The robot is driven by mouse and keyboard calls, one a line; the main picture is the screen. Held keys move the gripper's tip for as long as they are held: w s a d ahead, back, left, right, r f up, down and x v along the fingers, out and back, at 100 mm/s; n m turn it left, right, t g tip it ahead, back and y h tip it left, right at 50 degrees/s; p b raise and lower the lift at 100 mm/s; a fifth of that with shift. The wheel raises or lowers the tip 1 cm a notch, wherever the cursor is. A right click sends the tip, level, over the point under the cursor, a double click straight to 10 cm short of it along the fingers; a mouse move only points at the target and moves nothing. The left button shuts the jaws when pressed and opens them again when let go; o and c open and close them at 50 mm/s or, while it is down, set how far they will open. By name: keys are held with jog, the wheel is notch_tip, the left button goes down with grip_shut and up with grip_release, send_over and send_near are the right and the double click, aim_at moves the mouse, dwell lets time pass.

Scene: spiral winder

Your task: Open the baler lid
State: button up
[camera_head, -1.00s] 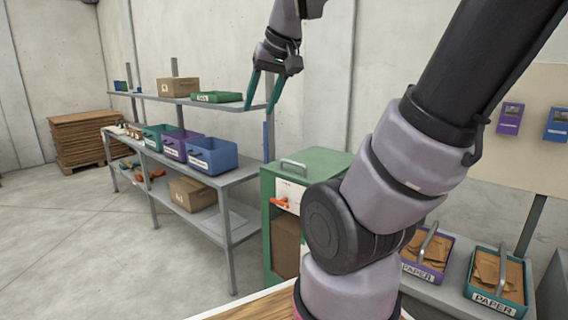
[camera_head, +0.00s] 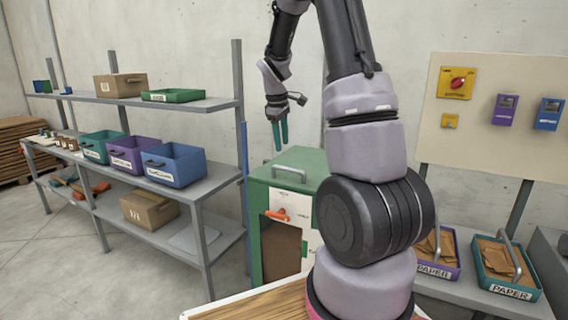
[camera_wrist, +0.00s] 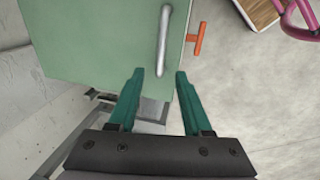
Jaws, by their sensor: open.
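The baler is a green cabinet (camera_head: 262,205) behind my arm in the head view, its right side hidden by my arm. Its flat green lid (camera_head: 313,158) looks closed and has a grey bar handle (camera_head: 289,172). On the front is a white panel with an orange lever (camera_head: 277,215). In the wrist view the lid (camera_wrist: 95,45) fills the upper left, with the handle (camera_wrist: 163,40) just ahead of my gripper (camera_wrist: 157,75). The fingers are apart, and the handle is not between them. The orange lever (camera_wrist: 198,38) shows beyond.
A grey shelf (camera_head: 205,185) with blue, purple and teal bins stands left of the baler. A wall panel (camera_head: 475,120) with a red switch is at right, above trays of paper (camera_head: 505,265). A wooden tabletop (camera_head: 255,305) is in front.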

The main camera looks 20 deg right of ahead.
aim_at(284, 167)
jog(key=f, duration=0.5)
jog(key=w+d+f, duration=0.1)
jog(key=f, duration=0.2)
jog(key=shift+d+f, duration=0.1)
jog(key=shift+f, duration=0.2)
grip_shut()
jog(key=shift+r, duration=0.1)
dwell(0.9)
